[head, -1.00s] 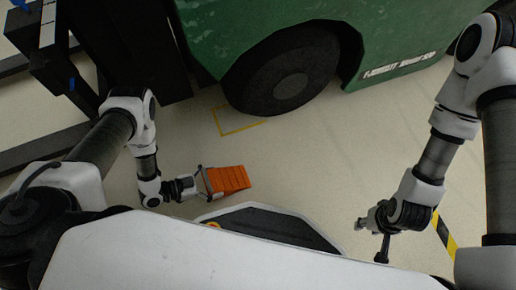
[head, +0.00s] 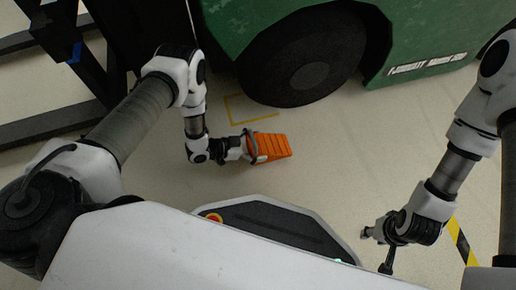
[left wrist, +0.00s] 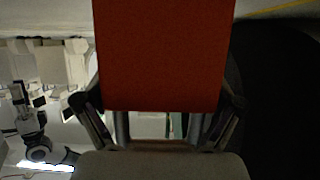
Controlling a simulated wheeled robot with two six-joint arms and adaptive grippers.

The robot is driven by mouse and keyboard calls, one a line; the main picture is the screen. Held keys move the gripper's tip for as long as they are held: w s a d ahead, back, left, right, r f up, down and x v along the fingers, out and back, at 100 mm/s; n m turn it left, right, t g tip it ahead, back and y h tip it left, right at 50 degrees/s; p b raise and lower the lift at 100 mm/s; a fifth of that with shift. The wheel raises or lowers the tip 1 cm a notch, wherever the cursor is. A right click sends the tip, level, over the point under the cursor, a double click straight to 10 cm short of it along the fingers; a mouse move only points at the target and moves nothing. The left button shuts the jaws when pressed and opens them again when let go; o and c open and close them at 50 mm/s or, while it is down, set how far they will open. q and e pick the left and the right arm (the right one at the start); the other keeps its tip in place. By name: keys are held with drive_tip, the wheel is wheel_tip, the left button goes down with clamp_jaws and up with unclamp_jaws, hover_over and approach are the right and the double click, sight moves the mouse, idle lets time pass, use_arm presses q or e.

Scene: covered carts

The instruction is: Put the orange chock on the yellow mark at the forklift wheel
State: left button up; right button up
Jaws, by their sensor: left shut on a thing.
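The orange chock (head: 272,147) is in my left gripper (head: 252,148), which is shut on its left end in the head view. In the left wrist view the chock (left wrist: 162,55) fills the upper middle between the two fingers. The chock is just below the mark and the wheel in the head view, apart from the wheel. I cannot tell how high it is held.
The green forklift body (head: 425,40) rises above the wheel. Dark forks (head: 50,125) and a mast stand at the left. A yellow and black floor stripe (head: 461,243) lies at the lower right. The pale floor between wheel and right arm is clear.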

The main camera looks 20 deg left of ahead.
use_arm(q)
wheel_tip(320, 180, down, 2)
drive_tip(key=shift+w+b, duration=0.1)
drive_tip(key=shift+b, duration=0.35)
drive_tip(key=shift+r, duration=0.15)
drive_tip(key=o, duration=1.5)
drive_tip(key=shift+f, duration=0.2)
drive_tip(key=shift+c, duration=0.2)
use_arm(e)
drive_tip(key=shift+f, duration=0.8)
use_arm(q)
drive_tip(key=shift+r, duration=0.1)
drive_tip(key=shift+a+r, duration=0.15)
drive_tip(key=shift+r, duration=0.05)
drive_tip(key=p+v, duration=0.5)
drive_tip(key=v, duration=0.6)
drive_tip(key=shift+s+a, duration=0.25)
drive_tip(key=shift+s, duration=0.05)
use_arm(e)
wheel_tip(320, 180, up, 5)
drive_tip(key=shift+s+r, duration=0.1)
drive_tip(key=shift+r, duration=0.1)
